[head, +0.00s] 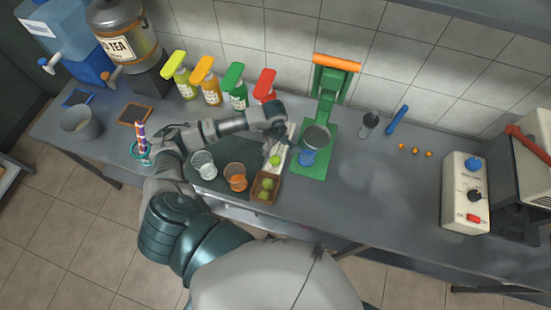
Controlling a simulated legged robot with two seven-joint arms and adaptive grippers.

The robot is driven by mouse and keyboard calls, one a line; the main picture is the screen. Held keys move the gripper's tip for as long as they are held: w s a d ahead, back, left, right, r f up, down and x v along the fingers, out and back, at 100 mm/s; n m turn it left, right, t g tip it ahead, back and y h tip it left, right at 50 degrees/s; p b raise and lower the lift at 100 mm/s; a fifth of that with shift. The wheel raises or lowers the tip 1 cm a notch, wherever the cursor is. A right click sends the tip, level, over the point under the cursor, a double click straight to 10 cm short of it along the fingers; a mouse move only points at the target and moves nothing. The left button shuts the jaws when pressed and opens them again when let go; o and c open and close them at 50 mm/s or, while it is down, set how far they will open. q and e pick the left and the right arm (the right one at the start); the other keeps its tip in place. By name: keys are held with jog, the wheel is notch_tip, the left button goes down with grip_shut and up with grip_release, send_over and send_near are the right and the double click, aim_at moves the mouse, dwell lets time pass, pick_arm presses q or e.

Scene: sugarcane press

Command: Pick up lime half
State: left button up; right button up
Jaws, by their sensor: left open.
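A small green lime piece, seemingly the lime half (275,160), lies on a narrow white board (288,140). My left gripper (270,153) points down over the board, right beside the lime piece. Its fingers are open, small and partly merged with the board, so I cannot tell whether they touch the lime. A brown box (256,192) just in front of the board holds green limes (265,190). My right gripper is not in view.
A green press (318,165) with a blue cup (307,157) stands right of the board. A clear glass (203,165) and an orange-filled glass (236,177) stand left of the box. Bottles (207,85) line the wall.

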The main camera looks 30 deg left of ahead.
aim_at(275, 158)
pick_arm(q)
notch_tip(275, 158, down, 3)
jog(key=shift+w+a+f, duration=0.1)
jog(key=f, duration=0.1)
jog(key=f+p, duration=0.1)
jog(key=f, duration=0.2)
jog(key=shift+s+d+f, duration=0.15)
jog(key=shift+s+d, duration=0.05)
jog(key=shift+s, duration=0.1)
jog(key=shift+f+p, duration=0.3)
jog(key=shift+f, duration=0.1)
jog(key=c, duration=1)
